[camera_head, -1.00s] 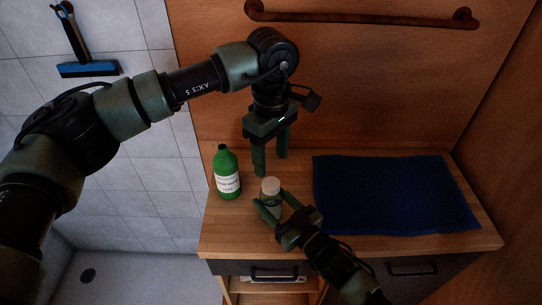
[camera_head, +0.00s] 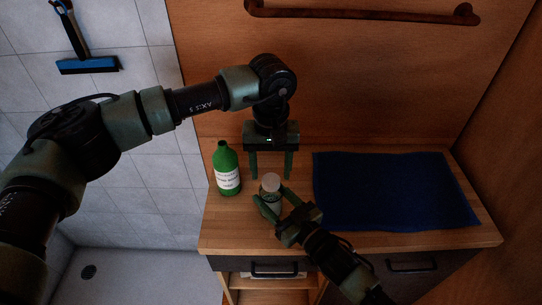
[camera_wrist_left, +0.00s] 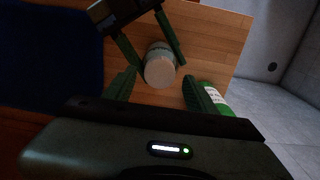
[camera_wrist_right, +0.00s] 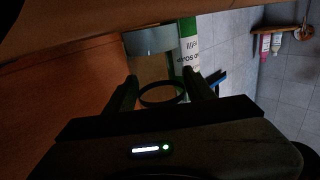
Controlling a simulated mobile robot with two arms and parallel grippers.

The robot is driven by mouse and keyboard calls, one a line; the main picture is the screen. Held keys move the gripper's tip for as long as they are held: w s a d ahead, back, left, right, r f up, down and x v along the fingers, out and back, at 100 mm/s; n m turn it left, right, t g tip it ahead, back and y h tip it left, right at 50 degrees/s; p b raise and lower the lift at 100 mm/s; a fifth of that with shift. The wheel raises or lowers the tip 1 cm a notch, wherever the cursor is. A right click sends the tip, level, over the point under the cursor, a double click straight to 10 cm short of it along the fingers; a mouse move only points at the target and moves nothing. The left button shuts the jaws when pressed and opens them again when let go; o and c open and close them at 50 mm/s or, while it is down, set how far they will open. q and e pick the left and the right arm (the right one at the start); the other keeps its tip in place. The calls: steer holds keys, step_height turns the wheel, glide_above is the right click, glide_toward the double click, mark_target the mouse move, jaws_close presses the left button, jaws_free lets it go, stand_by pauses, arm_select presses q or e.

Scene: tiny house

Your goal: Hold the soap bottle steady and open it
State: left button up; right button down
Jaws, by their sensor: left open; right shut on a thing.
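A dark blue mat (camera_head: 390,190) covers the counter's right part. A wooden wall with a rail (camera_head: 360,15) stands behind. The counter's front edge is near.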

mark_target(271, 182)
arm_select(q)
steer(key=shift+f, duration=1.4)
